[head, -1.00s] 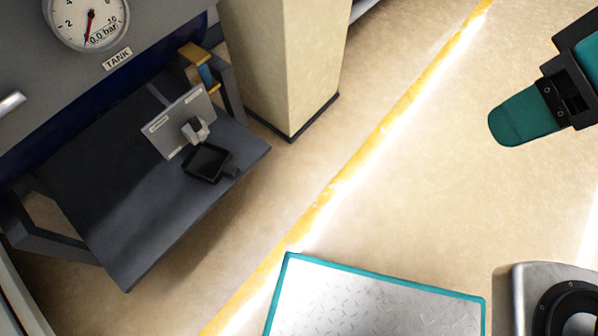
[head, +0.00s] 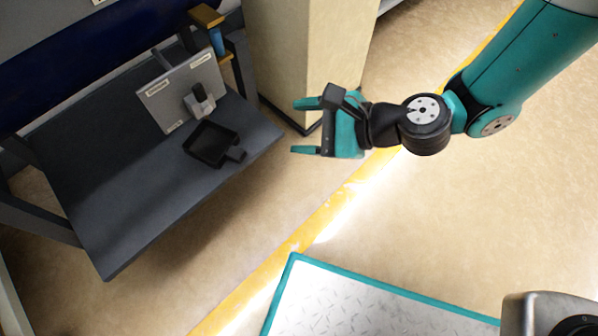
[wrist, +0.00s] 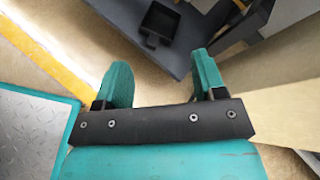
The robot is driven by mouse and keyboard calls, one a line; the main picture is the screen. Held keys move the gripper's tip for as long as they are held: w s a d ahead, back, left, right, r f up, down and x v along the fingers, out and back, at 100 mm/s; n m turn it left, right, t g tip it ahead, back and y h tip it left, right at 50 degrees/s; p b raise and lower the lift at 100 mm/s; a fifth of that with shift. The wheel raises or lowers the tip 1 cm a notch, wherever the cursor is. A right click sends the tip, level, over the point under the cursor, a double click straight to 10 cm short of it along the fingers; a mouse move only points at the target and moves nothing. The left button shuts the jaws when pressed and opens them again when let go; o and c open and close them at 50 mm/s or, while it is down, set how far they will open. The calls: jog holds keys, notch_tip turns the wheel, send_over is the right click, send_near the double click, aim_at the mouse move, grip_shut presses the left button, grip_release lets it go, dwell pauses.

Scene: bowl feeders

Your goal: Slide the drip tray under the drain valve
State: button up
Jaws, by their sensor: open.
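The drip tray (head: 211,144) is a small black square tray with a short handle (head: 236,154) at its right front corner. It lies on the dark grey shelf, and also shows at the top of the wrist view (wrist: 159,22). The drain valve (head: 200,101) is a grey fitting on a light plate (head: 168,98), just behind the tray in the head view. My gripper (head: 297,127) is open and empty, to the right of the shelf and apart from the tray. In the wrist view its two teal fingers (wrist: 160,80) are spread, with the tray beyond them.
The dark shelf (head: 110,225) has bare room left of the tray. A brass and blue fitting (head: 214,36) stands on a post behind the valve plate. A beige pillar (head: 300,60) rises close behind my gripper. The floor (head: 240,215) before the shelf is clear.

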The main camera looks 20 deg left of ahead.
notch_tip(320, 180, down, 12)
jog(key=m+t+b, duration=0.1)
jog(key=m+t, duration=0.1)
jog(key=m, duration=0.6)
jog(key=shift+s+a+t+b, duration=0.3)
jog(key=shift+s+a+b, duration=0.05)
jog(key=shift+s+a, duration=0.1)
jog(key=shift+a+f, duration=0.1)
